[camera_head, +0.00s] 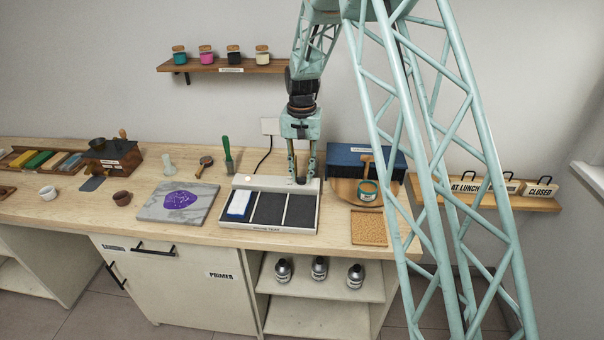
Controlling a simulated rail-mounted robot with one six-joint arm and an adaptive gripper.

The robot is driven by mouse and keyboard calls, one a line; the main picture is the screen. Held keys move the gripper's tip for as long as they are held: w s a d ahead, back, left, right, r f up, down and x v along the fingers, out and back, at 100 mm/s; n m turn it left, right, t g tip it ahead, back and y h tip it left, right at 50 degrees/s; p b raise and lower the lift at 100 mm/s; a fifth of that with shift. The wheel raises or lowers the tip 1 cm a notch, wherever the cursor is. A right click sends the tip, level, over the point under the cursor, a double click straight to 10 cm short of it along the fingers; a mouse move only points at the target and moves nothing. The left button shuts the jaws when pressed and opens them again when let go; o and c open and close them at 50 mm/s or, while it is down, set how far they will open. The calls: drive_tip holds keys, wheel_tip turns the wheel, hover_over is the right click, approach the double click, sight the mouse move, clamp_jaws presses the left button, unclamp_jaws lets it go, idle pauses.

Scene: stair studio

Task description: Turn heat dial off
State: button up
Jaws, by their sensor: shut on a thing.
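A white heating unit (226,224) with three dark panels sits on the wooden bench. A white and blue block lies on its left panel. A small pale lit spot shows near its back left edge. My gripper (300,180) points straight down at the back right of the unit, with its fingers around a small dark dial there. The gripper is shut on the dial. The fingers hide most of the dial, so its setting cannot be read.
A marble slab (150,203) with purple paint lies left of the unit, and a green-handled tool (228,160) stands behind it. A blue-topped box (346,155), a wooden board with a teal jar (367,191) and a cork mat (368,235) are to the right.

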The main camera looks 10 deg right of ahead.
drive_tip(key=n, duration=0.6)
drive_tip(key=shift+a+n, duration=0.15)
drive_tip(key=shift+n, duration=0.15)
idle(0.3)
drive_tip(key=o, duration=0.8)
drive_tip(key=shift+o, duration=0.2)
drive_tip(key=shift+r, duration=0.1)
wheel_tip(320, 180, up, 12)
idle(0.4)
idle(0.3)
